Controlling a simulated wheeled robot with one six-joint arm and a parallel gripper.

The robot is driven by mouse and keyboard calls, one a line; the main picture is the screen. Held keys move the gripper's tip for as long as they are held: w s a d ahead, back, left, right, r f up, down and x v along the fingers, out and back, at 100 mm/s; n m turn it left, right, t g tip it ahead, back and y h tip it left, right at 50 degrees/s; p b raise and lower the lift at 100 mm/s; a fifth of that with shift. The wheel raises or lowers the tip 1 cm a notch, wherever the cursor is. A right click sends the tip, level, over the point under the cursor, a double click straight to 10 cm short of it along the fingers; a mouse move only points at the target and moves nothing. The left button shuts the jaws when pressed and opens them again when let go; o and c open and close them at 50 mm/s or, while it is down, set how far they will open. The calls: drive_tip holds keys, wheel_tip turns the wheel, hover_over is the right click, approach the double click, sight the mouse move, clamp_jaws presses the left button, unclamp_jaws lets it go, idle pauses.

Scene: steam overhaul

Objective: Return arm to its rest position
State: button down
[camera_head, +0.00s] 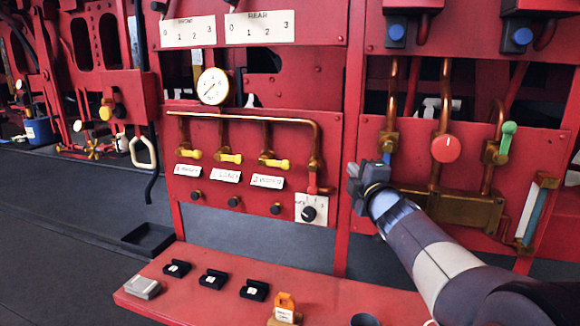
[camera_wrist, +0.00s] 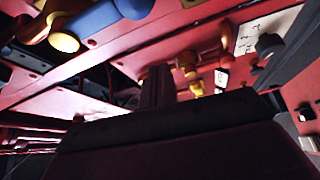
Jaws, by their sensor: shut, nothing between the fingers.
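My arm (camera_head: 438,258) reaches in from the lower right in the head view. My gripper (camera_head: 358,182) is at its end, in front of the red panels near the gap between the middle panel (camera_head: 240,155) and the right panel (camera_head: 550,150). It looks shut, with nothing seen held in it. It is right of the black rotary knob (camera_head: 309,214) on its white plate and left of the brass pipework (camera_head: 445,208). I cannot tell whether it touches anything. The wrist view is dark and tilted, with a large dark shape across its lower part.
A red shelf (camera_head: 190,306) below holds several small black boxes, a grey block (camera_head: 142,287) and an orange item (camera_head: 286,306). Yellow-handled valves (camera_head: 229,158) and a gauge (camera_head: 213,87) are to the left. A red disc (camera_head: 445,149) and green handle (camera_head: 507,137) are to the right. Open floor (camera_head: 60,220) lies left.

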drive_tip(key=s+d+f+n+g+p, duration=0.2)
drive_tip(key=s+d+n+p, duration=0.2)
drive_tip(key=s, duration=0.7)
drive_tip(key=r+x, duration=0.1)
drive_tip(key=x, duration=0.9)
wheel_tip(320, 180, up, 8)
drive_tip(key=w+a+m+t+h+b, duration=0.2)
drive_tip(key=m+t+h+b, duration=0.5)
drive_tip(key=m, duration=1.4)
drive_tip(key=shift+r, duration=0.25)
